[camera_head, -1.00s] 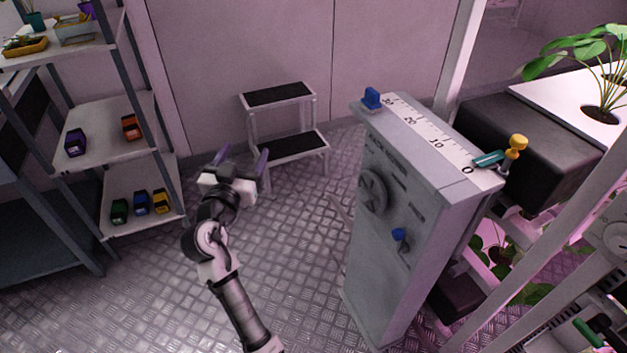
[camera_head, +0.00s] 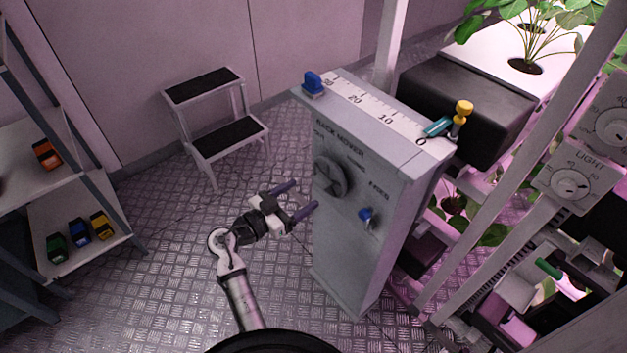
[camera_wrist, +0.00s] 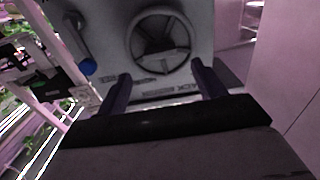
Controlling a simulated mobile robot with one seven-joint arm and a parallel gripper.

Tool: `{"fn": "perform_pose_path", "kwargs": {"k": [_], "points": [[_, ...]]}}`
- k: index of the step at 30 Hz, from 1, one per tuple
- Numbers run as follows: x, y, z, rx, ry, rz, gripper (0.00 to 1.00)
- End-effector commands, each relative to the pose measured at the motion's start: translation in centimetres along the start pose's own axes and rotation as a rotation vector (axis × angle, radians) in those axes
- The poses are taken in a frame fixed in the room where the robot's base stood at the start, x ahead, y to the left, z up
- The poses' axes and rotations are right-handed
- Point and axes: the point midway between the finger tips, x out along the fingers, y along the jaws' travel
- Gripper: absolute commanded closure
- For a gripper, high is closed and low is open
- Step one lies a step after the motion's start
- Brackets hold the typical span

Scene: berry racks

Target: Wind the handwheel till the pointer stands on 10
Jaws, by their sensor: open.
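The grey rack mover cabinet (camera_head: 355,245) stands right of centre in the head view. Its dark handwheel (camera_head: 331,177) is on the front face; it also shows in the wrist view (camera_wrist: 160,42), upside down. A scale (camera_head: 372,108) on top reads 30 to 0. A teal pointer-like piece (camera_head: 437,127) lies by the 0 end, and a blue block (camera_head: 313,84) sits at the 30 end. My gripper (camera_head: 305,194) is open and empty, in front of the cabinet and apart from the wheel. In the wrist view its fingers (camera_wrist: 161,75) flank the wheel's near side.
A yellow knob (camera_head: 463,111) stands by the 0 end. A step stool (camera_head: 212,115) is behind left, a shelf (camera_head: 85,215) at far left. Plant racks and a light dial (camera_head: 570,184) are at right.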

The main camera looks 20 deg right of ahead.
Motion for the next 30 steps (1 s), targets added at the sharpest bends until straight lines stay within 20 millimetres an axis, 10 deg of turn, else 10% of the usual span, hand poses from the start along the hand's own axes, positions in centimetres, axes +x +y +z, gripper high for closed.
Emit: {"fn": "perform_pose_path", "kwargs": {"k": [9, 21, 30], "points": [[4.9, 0.0, -0.2, -0.001, 0.0, 0.0, 0.31], [5.7, -0.1, 0.0, 0.001, 0.0, -0.002, 0.31], [5.7, -0.1, 0.0, 0.0, 0.0, -0.002, 0.69]]}}
